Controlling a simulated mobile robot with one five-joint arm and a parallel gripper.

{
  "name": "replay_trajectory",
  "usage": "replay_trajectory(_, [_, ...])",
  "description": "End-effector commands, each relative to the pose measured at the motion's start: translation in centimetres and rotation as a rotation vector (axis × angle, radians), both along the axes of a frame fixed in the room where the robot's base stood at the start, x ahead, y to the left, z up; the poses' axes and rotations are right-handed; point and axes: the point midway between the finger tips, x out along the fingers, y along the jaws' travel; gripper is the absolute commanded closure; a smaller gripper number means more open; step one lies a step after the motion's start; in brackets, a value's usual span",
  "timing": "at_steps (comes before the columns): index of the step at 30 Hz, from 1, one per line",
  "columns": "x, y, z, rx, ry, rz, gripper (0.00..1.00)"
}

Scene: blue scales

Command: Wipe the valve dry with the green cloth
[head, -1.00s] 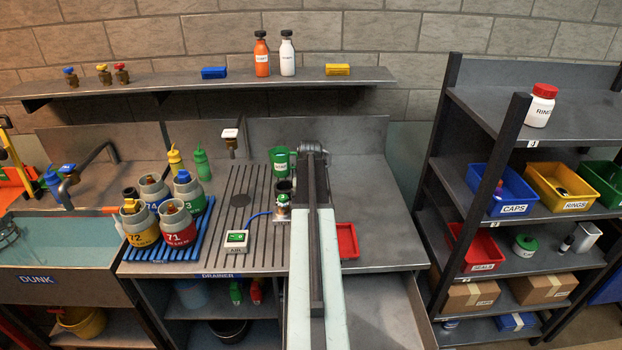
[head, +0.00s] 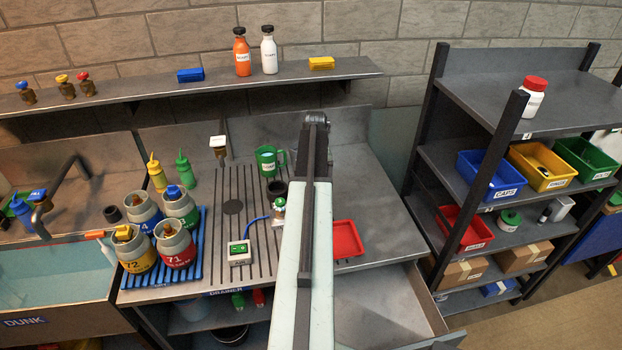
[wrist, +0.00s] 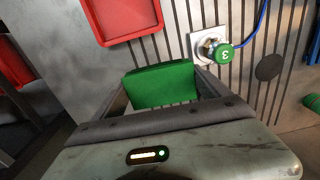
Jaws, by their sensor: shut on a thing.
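My gripper (wrist: 163,88) is shut on the green cloth (wrist: 162,85), which sits as a flat block between the fingers in the wrist view. The valve (wrist: 220,50), with a green cap marked 3 and a metal body, is just beyond and right of the cloth, apart from it in the picture. It stands on a white square plate (wrist: 197,44) with a blue hose leading off. In the head view the valve (head: 279,206) stands on the drainer, left of my arm. My arm hides the gripper and cloth there.
A red tray (head: 346,240) lies right of my arm. A green mug (head: 267,160) stands behind the valve. A white box (head: 239,254) with a green display is at front left of the valve. Several labelled cylinders stand on a blue rack (head: 202,262). A shelf unit (head: 430,165) is at right.

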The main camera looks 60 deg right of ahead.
Motion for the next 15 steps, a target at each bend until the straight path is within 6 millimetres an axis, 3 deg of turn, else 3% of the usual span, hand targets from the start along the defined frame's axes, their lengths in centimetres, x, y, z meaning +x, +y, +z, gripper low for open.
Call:
replay_trajectory(5, [0.3,0.3,-0.2,0.0,0.0,0.0,0.61])
replay_trajectory(15, [3.0,2.2,-1.7,0.0,0.0,-0.001,0.61])
